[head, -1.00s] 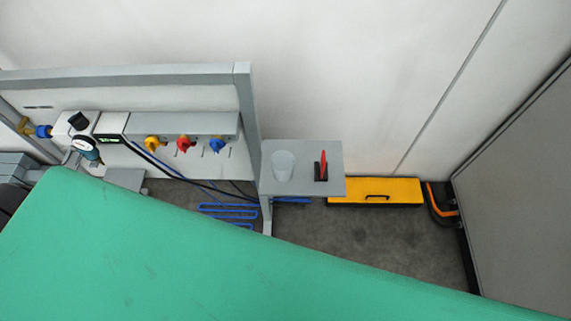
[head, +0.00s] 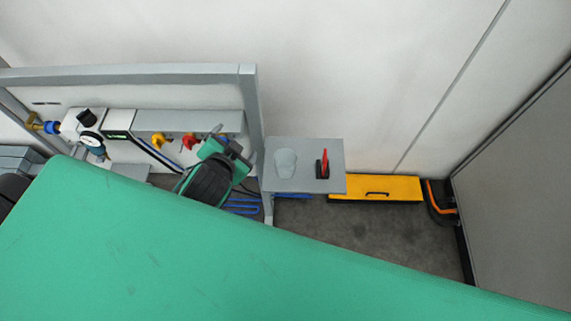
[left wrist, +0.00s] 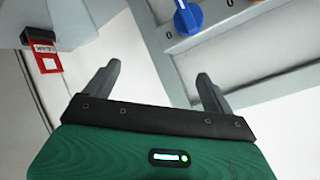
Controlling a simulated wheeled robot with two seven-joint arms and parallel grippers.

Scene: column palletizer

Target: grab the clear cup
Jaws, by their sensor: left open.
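The clear cup (head: 286,163) stands upright on a small grey shelf (head: 305,185) in the head view, left of a red and black item (head: 323,164). My left gripper (head: 232,141), green and black, is to the left of the shelf, in front of the valve panel. It is apart from the cup. In the left wrist view its two dark fingers (left wrist: 159,72) are spread with nothing between them. My right gripper is not in view.
A grey frame post (head: 251,110) stands between my left gripper and the shelf. The panel carries yellow (head: 158,140) and red (head: 189,141) knobs; a blue knob (left wrist: 188,17) shows in the wrist view. A yellow case (head: 375,188) is right of the shelf.

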